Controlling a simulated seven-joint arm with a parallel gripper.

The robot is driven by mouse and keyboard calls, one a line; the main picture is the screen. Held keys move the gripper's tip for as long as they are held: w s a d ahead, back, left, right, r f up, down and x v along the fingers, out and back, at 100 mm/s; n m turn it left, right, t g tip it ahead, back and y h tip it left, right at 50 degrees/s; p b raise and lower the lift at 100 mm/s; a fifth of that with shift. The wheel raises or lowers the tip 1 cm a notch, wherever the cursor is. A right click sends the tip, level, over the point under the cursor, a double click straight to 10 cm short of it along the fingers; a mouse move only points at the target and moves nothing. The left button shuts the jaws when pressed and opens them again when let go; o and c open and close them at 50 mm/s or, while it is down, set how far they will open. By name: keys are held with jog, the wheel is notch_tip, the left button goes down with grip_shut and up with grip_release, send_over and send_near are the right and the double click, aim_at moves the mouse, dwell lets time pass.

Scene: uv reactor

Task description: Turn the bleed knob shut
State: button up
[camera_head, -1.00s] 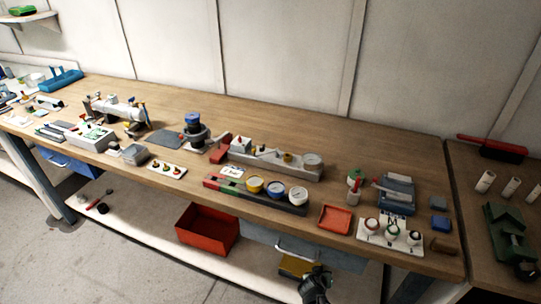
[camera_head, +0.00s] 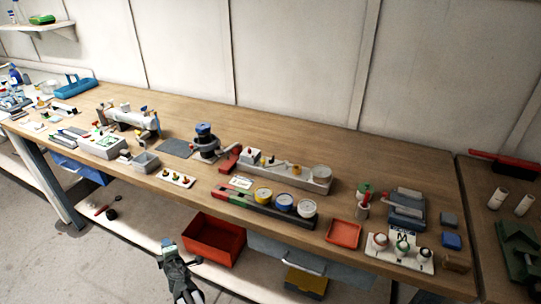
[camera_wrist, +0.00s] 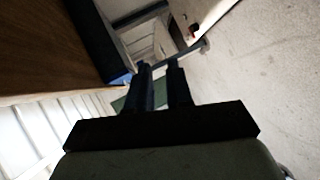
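A pale cylindrical unit (camera_head: 130,117) with small coloured fittings lies on the left half of the wooden bench in the head view. The fittings are too small to tell whether one is the bleed knob. My gripper (camera_wrist: 160,70) has its two dark fingers apart with nothing between them in the wrist view. In the head view my gripper (camera_head: 168,250) is low in front of the bench, left of the red bin and well away from the cylindrical unit. The wrist view shows no knob that I can make out.
The wooden bench (camera_head: 285,135) holds a dark blue-topped device (camera_head: 205,138), a row of round gauges (camera_head: 284,202) and a plate with small knobs (camera_head: 176,178). A red bin (camera_head: 213,243) stands on the lower shelf. The bench's back strip is clear.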

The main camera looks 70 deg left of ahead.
jog(key=s+r+n+g, duration=0.4)
jog(key=s+r+n, duration=0.2)
jog(key=s+r, duration=0.5)
jog(key=s+r+n+g, duration=0.5)
jog(key=s+r, duration=0.4)
jog(key=r, duration=0.5)
notch_tip(320, 180, up, 6)
jog(key=s+a+n+y, duration=0.1)
jog(key=n, duration=0.2)
jog(key=w+a+r+m+t+y, duration=0.3)
jog(key=w+a+r+m+t, duration=0.15)
jog(key=w+r, duration=0.2)
jog(key=w+a+r+m+t, duration=0.2)
jog(key=w+a+m+t, duration=0.15)
jog(key=w+m, duration=0.35)
jog(key=w+a+r+m+t, duration=0.15)
jog(key=w+m+t, duration=0.3)
jog(key=w, duration=0.45)
jog(key=m+t+h, duration=0.3)
jog(key=m+h, duration=1.2)
jog(key=m, duration=1)
send_near(271, 158)
jog(key=x, duration=0.8)
jog(key=shift+w, duration=0.1)
